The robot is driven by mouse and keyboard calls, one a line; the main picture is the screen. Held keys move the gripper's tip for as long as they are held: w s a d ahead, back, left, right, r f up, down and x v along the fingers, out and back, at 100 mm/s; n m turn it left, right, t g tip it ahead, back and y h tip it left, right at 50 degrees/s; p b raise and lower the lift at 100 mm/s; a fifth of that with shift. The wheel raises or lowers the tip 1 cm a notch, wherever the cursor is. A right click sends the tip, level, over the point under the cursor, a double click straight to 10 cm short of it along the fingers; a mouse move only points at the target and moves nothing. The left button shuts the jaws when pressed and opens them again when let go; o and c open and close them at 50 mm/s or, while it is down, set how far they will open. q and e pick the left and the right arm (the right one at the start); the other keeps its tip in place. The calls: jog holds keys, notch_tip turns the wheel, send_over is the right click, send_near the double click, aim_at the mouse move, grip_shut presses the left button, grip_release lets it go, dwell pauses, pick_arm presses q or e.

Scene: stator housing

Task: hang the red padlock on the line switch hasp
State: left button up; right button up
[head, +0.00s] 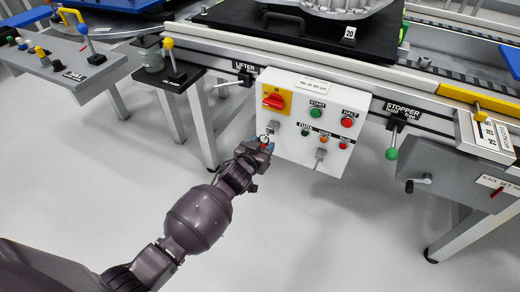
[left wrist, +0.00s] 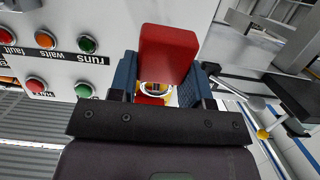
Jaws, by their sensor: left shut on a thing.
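The red padlock (left wrist: 168,50) is between the blue fingers of my left gripper (left wrist: 160,85) in the left wrist view, its body toward the camera. A pale ring, seemingly its shackle, shows beyond the body. In the head view my left gripper (head: 265,147) is at the lower left edge of the white control box, and the padlock's body is mostly hidden there. The line switch (head: 274,101) is a red knob on a yellow plate. A small grey fitting below it, probably the hasp (head: 272,126), is just above the gripper. I cannot tell whether shackle and hasp touch. My right gripper is out of view.
The white control box (head: 335,95) carries several coloured buttons, and another grey fitting (head: 320,154) is at its lower edge. A stopper lever with a green ball (head: 391,154) hangs to the right. A lifter lever (head: 228,84) sticks out left. The floor below is clear.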

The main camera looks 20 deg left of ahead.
pick_arm(q)
jog(key=shift+x, duration=0.8)
jog(key=shift+w+f, duration=0.25)
jog(key=shift+f, duration=0.05)
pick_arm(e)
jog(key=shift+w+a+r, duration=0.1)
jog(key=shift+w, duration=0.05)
pick_arm(q)
jog(key=o, duration=1.1)
jog(key=shift+c, duration=0.2)
jog(key=shift+s+r, duration=0.2)
jog(key=shift+s, duration=0.1)
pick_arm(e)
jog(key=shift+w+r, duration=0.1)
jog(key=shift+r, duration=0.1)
pick_arm(q)
jog(key=shift+p+v, duration=0.35)
jog(key=shift+v, duration=0.45)
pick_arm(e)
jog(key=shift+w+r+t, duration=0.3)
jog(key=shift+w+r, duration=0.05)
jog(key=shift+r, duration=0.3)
pick_arm(q)
jog(key=shift+p+v, duration=0.35)
jog(key=shift+v, duration=0.4)
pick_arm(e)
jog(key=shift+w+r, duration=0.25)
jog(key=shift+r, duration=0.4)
